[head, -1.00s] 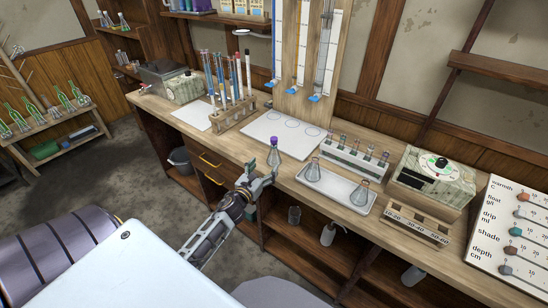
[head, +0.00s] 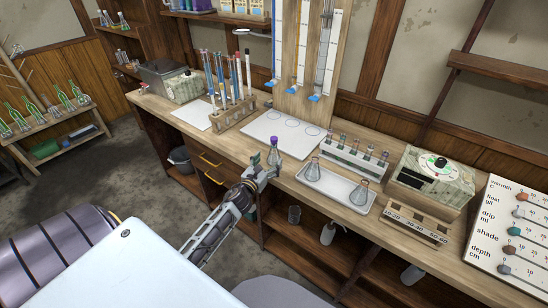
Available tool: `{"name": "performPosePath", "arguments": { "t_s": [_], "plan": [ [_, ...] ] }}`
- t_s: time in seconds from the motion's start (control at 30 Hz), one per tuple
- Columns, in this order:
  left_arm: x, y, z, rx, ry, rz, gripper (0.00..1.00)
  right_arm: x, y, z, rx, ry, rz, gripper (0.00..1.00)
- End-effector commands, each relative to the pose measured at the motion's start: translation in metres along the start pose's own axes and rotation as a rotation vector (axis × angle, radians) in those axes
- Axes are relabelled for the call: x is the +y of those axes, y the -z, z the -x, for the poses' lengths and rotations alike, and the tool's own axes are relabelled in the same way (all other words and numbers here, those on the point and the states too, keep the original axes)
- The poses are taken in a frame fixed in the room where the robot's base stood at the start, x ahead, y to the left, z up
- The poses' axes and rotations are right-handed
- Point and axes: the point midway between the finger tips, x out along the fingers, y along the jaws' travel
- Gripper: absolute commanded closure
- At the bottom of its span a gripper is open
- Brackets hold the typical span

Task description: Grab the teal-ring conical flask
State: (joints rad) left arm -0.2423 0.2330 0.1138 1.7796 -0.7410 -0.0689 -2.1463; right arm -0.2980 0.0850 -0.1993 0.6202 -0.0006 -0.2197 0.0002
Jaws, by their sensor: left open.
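A conical flask (head: 274,153) with a purple top stands at the front edge of the bench, just left of the white tray. My left gripper (head: 265,168) is open right at this flask, its fingers by the lower part of the glass; I cannot tell whether they touch it. The gripper hides part of the flask's base. Two more conical flasks stand on the tray, one at its left end (head: 313,171) and one at its right end (head: 360,193). Ring colours are too small to tell, so I cannot pick out a teal ring. My right gripper is not in view.
The white tray (head: 336,191) lies close right of the gripper. A white rack of small vials (head: 355,158) stands behind it. A wooden rack of tall tubes (head: 233,117) and a white mat with circles (head: 268,128) lie behind the gripper.

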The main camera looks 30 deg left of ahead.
Motion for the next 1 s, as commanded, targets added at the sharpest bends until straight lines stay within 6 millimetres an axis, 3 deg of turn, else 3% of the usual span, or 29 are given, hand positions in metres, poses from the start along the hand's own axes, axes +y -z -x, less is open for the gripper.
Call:
{"name": "performPosePath", "arguments": {
  "t_s": [0.37,0.77,1.0],
  "plan": [
    [-0.002,-0.003,-0.019,-0.001,0.0,0.001,0.24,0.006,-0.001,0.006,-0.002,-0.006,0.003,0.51],
    [-0.003,-0.003,-0.047,-0.001,0.0,0.001,0.24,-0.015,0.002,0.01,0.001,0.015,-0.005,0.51],
    [-0.003,-0.002,-0.052,0.0,0.0,0.001,0.24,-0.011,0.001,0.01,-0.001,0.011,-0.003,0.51]
  ]
}}
